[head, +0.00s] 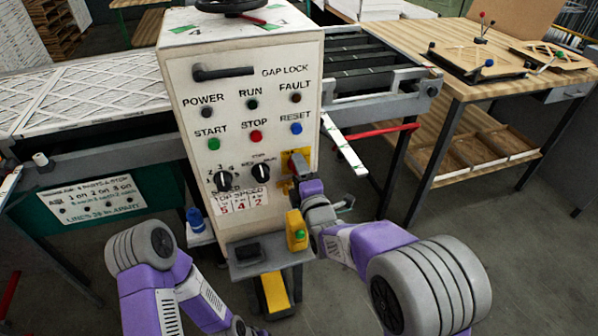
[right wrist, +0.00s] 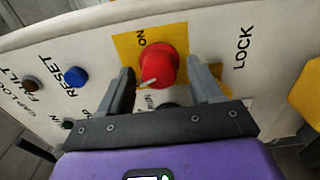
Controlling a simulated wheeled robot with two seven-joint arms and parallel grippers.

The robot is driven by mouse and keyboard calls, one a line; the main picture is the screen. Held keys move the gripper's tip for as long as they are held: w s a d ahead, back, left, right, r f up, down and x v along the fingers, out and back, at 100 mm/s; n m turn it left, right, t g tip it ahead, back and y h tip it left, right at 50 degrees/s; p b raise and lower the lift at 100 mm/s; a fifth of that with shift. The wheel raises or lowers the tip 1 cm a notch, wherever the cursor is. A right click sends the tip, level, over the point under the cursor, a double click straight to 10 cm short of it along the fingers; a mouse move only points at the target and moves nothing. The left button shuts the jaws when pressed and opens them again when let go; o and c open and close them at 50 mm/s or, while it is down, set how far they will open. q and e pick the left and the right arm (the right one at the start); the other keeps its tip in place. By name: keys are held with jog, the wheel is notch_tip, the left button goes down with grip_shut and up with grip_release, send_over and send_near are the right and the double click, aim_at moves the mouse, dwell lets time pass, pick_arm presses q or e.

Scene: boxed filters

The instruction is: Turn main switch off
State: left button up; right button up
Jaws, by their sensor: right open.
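The main switch is a red rotary knob (right wrist: 158,66) on a yellow plate (right wrist: 126,46) on the cream control cabinet (head: 178,80). In the head view the red knob (head: 297,163) is partly hidden by my right gripper (head: 299,177). In the right wrist view my right gripper (right wrist: 163,76) is open, with one finger on each side of the knob and gaps visible. The knob's white mark points to the lower left in that view, away from the "ON" label. My left arm is at the lower left of the head view; its gripper does not show.
Beside the knob are black selector dials (head: 261,173), START, STOP and RESET (head: 295,129) buttons. A yellow box with a green button (head: 297,232) stands on a shelf below. A conveyor (head: 372,85) and wooden workbench (head: 455,60) are to the right.

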jog(key=p+v, duration=0.1)
jog(key=v, duration=0.6)
jog(key=shift+s, duration=0.2)
jog(key=s+d+f+m+g+h+p, duration=0.1)
jog(key=s+d+f+m+g, duration=0.2)
jog(key=f, duration=0.5)
jog(key=d+f+m+g+h, duration=0.15)
jog(key=f+m, duration=0.25)
jog(key=f, duration=0.4)
jog(key=s+d+f+m+g+h+p, duration=0.15)
jog(key=d+f+m+g, duration=0.25)
jog(key=f, duration=0.4)
jog(key=s+f+m+g+y, duration=0.1)
jog(key=s+f+m+g, duration=0.3)
jog(key=s, duration=0.5)
jog(key=s+f+m+g+y+p, duration=0.1)
jog(key=s+f+m+g, duration=0.3)
jog(key=s+f+m, duration=0.4)
jog(key=shift+s+a+f+m+y, duration=0.3)
jog(key=shift+s+m, duration=0.5)
jog(key=shift+s, duration=0.3)
